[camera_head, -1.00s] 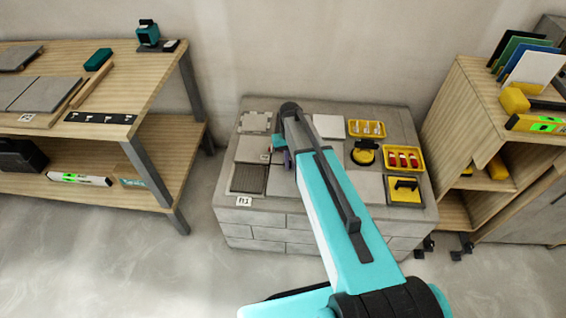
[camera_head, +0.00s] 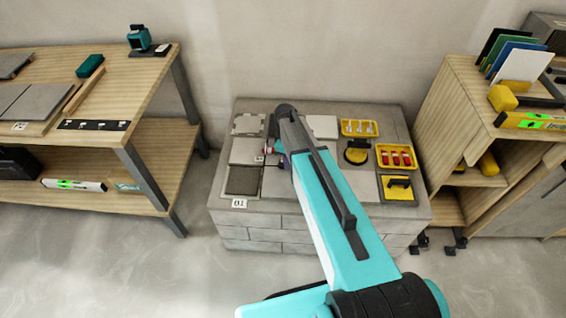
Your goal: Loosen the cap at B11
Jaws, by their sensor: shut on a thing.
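A small red cap (camera_head: 268,149) shows at the joint between pale tiles on the left half of the grey block bench (camera_head: 262,228). My gripper (camera_head: 275,153) is at this cap, mostly hidden behind my teal arm, and appears shut on it. The contact is too small to see clearly. A small white label (camera_head: 259,158) lies just left of the cap; its text is unreadable here. Pale tiles lie around it, and a dark ribbed square (camera_head: 242,180) lies at front left.
Yellow trays (camera_head: 361,121) stand at the bench's right, one with red pieces (camera_head: 396,156). A yellow-and-black round tool (camera_head: 357,151) and a yellow trowel (camera_head: 397,187) lie nearby. A wooden table (camera_head: 150,75) stands left and a wooden shelf (camera_head: 440,110) right.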

